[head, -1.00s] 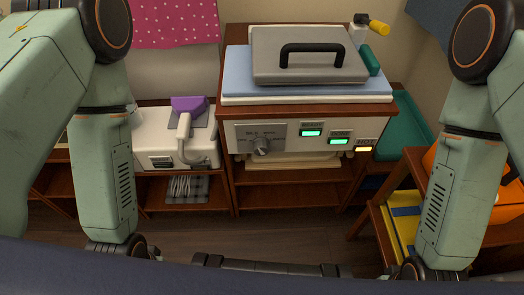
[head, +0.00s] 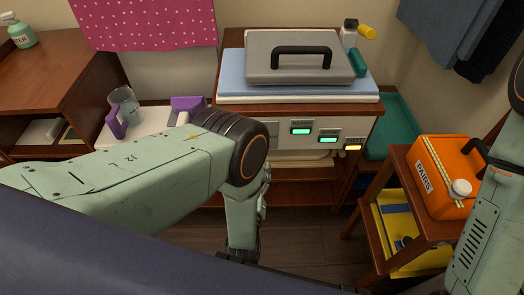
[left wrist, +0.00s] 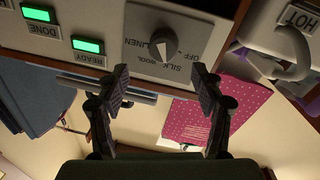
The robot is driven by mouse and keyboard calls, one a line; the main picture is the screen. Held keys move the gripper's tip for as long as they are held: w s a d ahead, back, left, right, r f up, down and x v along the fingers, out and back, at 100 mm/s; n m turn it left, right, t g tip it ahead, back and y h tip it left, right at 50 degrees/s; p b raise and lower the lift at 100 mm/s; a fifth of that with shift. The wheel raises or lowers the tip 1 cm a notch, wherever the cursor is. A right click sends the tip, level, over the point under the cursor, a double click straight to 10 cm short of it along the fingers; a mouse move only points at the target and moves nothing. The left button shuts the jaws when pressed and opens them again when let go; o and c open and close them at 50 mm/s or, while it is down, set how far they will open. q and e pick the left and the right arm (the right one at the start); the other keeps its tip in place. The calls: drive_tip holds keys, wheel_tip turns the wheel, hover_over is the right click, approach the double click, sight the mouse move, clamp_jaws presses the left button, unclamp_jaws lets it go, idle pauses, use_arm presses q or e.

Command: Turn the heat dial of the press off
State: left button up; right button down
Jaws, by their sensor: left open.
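The heat dial (left wrist: 163,44) is a dark round knob with a pale mark, on a grey plate lettered OFF, SILK, WOOL and LINEN. It appears upside down in the left wrist view. I cannot tell surely which label the mark faces. My left gripper (left wrist: 160,88) is open and empty, its two fingers spread just short of the dial and apart from it. In the head view my left arm hides the dial and the left of the press's white front panel (head: 312,146). The press (head: 300,60) has a grey lid with a black handle. My right gripper is out of view.
Lit indicators (head: 301,131) sit on the panel right of the dial. A white appliance with purple parts (head: 188,104) stands left of the press. An orange box (head: 440,175) sits on a small shelf at right. The floor (head: 300,235) in front is clear.

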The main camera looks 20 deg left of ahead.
use_arm(q)
drive_tip(key=w+a+b, duration=0.2)
drive_tip(key=w, duration=0.5)
drive_tip(key=shift+w, duration=0.35)
drive_tip(key=c, duration=1.2)
drive_tip(key=shift+o, duration=0.2)
drive_tip(key=shift+n, duration=0.4)
drive_tip(key=n, duration=0.4)
drive_tip(key=n+p, duration=0.1)
drive_tip(key=n, duration=0.4)
drive_tip(key=shift+f+t+y, duration=0.2)
drive_tip(key=shift+t+y, duration=0.2)
drive_tip(key=shift+n, duration=0.4)
